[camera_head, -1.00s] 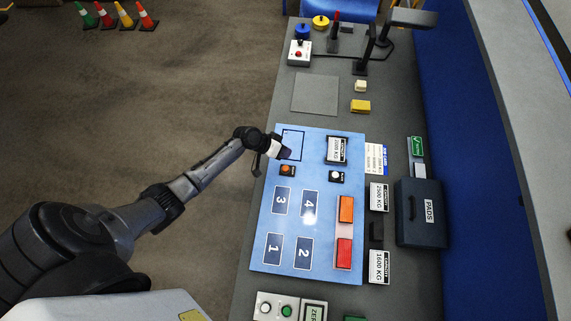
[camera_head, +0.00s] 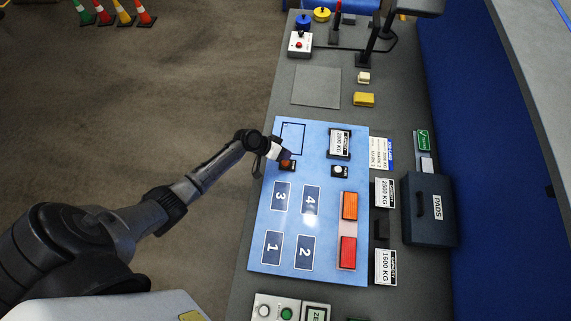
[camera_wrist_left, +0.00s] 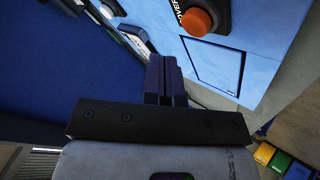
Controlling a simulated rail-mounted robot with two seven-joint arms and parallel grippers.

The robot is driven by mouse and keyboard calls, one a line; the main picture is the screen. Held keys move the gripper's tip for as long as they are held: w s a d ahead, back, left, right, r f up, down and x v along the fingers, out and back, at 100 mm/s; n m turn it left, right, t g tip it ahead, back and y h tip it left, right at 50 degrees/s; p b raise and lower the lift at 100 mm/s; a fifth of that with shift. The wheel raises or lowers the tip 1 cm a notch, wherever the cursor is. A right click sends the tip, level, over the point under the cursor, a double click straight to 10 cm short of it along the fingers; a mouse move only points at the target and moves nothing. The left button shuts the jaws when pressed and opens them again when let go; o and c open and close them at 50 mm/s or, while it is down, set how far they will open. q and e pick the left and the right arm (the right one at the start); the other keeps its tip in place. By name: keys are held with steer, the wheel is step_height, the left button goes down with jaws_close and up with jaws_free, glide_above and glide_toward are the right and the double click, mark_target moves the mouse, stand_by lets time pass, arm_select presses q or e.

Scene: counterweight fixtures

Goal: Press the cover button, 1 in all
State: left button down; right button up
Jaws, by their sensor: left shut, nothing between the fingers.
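The cover button is an orange round button on a dark base, on the blue panel. In the left wrist view my shut fingers (camera_wrist_left: 165,75) point up the picture, short of the button. I cannot tell whether they touch it. My right gripper is not in view.
The blue panel (camera_head: 326,213) also carries a square outline, a white button (camera_head: 338,171), numbered dark plates, an orange block (camera_head: 349,206) and a red block (camera_head: 348,252). A dark PADS box (camera_head: 429,210) stands to the right. A grey bare plate (camera_head: 316,87) lies beyond the panel.

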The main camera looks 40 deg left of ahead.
mark_target(285, 163)
arm_select(q)
steer(key=shift+f+b, duration=0.35)
steer(key=shift+f, duration=0.45)
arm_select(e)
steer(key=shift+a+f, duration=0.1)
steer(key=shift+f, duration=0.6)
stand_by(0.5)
arm_select(q)
steer(key=shift+f, duration=0.2)
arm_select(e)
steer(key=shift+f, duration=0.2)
arm_select(q)
steer(key=shift+f+b, duration=0.25)
steer(key=shift+b, duration=0.2)
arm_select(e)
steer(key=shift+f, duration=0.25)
